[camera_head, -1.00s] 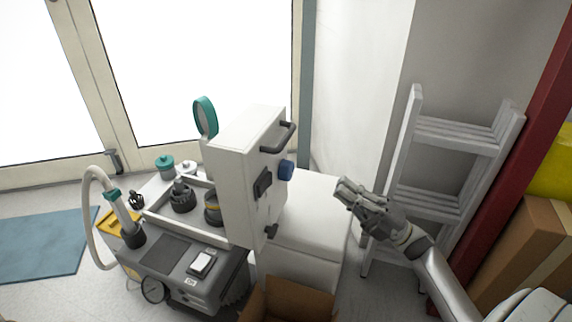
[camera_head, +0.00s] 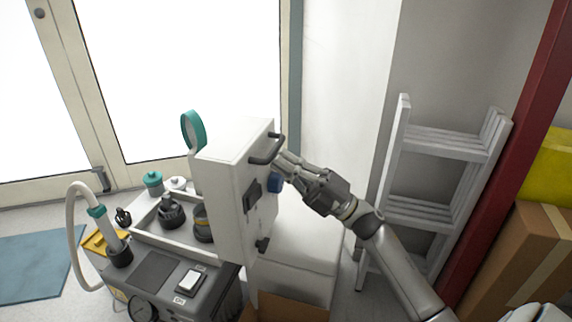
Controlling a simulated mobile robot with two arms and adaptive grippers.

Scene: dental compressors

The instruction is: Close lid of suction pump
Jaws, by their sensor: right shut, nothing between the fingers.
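The suction pump (camera_head: 153,270) stands at the lower left with a grey front panel, a gauge, a switch and a hose. Its white lid (camera_head: 228,198) is open and stands upright on the right side of the pump. The lid's outer face has a dark handle (camera_head: 267,149) near the top, a blue knob (camera_head: 274,182) and dark latches. My right gripper (camera_head: 287,165) is shut and empty. Its fingertips are at the lid's outer face, close to the handle and blue knob; I cannot tell whether they touch. My left gripper is not in view.
A white cabinet (camera_head: 301,240) stands behind and right of the lid, with a cardboard box (camera_head: 290,309) in front. A white step ladder (camera_head: 437,150) leans at the right wall. Brown cartons (camera_head: 520,255) stand at the far right. Glass doors (camera_head: 170,75) are behind.

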